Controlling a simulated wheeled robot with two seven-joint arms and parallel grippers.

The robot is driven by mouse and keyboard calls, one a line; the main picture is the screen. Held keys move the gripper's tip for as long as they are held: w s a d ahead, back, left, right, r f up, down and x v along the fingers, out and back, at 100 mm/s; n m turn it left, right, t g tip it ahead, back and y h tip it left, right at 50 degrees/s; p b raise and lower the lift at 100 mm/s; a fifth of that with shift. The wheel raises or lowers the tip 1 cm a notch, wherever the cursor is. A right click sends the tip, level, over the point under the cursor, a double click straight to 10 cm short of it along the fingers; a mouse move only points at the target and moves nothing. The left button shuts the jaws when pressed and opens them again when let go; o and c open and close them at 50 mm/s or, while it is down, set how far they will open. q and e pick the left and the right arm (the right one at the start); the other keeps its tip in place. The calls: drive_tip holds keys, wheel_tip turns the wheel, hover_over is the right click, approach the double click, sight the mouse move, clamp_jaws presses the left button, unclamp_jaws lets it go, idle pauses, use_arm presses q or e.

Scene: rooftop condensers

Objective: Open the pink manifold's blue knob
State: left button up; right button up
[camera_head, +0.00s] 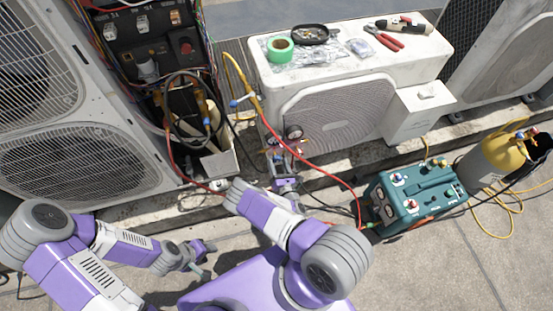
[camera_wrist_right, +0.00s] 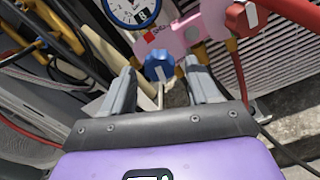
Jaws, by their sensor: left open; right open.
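The pink manifold (camera_wrist_right: 188,38) shows at the top of the right wrist view, with a white-faced gauge (camera_wrist_right: 138,8) and a red knob (camera_wrist_right: 241,19). Its blue knob (camera_wrist_right: 158,66) lies between the fingertips of my right gripper (camera_wrist_right: 163,76), which is open with a gap visible on each side. In the head view the manifold (camera_head: 290,147) hangs in front of the middle condenser, and my right gripper (camera_head: 283,167) is just below it. The blue knob is too small to make out there. My left gripper (camera_head: 205,257) is open and empty, low above the concrete.
A red hose (camera_head: 318,172) and a yellow hose (camera_head: 240,78) run near the manifold. A teal machine (camera_head: 420,198) and a yellow cylinder (camera_head: 490,162) stand to the right. Tools lie on the middle condenser (camera_head: 430,60). An open electrical unit (camera_head: 150,45) with wires is at left.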

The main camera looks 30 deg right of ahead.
drive_tip(key=v, duration=0.4)
drive_tip(key=shift+s+a, duration=0.15)
drive_tip(key=shift+s, duration=0.25)
drive_tip(key=s+a+m+g+p, duration=0.3)
drive_tip(key=s+m+g+p, duration=0.3)
drive_tip(key=m+g, duration=0.95)
drive_tip(key=s+a+r+m+y+p, duration=0.1)
drive_tip(key=s+a+r+m+y, duration=0.3)
drive_tip(key=a+r+m, duration=0.3)
drive_tip(key=s+a+r+m+g+y+p, duration=0.1)
drive_tip(key=s+a+r+m+y, duration=0.3)
drive_tip(key=a+r+m, duration=0.4)
drive_tip(key=shift+s+r+m, duration=0.15)
drive_tip(key=shift+s+m, duration=0.3)
drive_tip(key=shift+d+g, duration=0.1)
drive_tip(key=shift+g, duration=0.15)
idle(0.4)
